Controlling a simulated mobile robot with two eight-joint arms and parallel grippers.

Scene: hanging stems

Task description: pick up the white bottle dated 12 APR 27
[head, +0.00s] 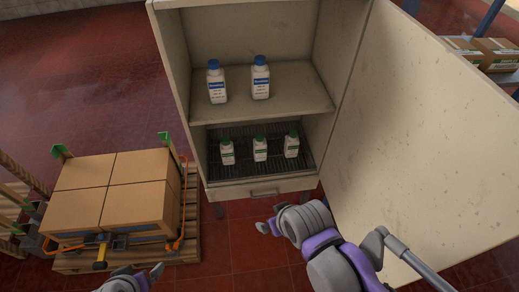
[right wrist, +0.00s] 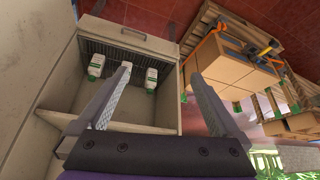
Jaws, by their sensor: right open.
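Two white bottles with blue caps stand upright on the upper shelf, a left one (head: 217,83) and a right one (head: 261,79). Three smaller white bottles with green caps stand on the lower rack: left (head: 227,153), middle (head: 260,149), right (head: 291,145). The labels are too small for me to read any date. Two green-capped bottles also show in the right wrist view (right wrist: 96,67) (right wrist: 151,80); my finger covers the space between them. My right gripper (head: 267,225) is open and empty, in front of and below the cabinet. My left gripper (head: 140,275) is partly visible at the bottom edge.
A pallet (head: 188,225) with cardboard boxes (head: 112,188) stands at the left. More boxes (head: 490,52) sit on a rack at the far right.

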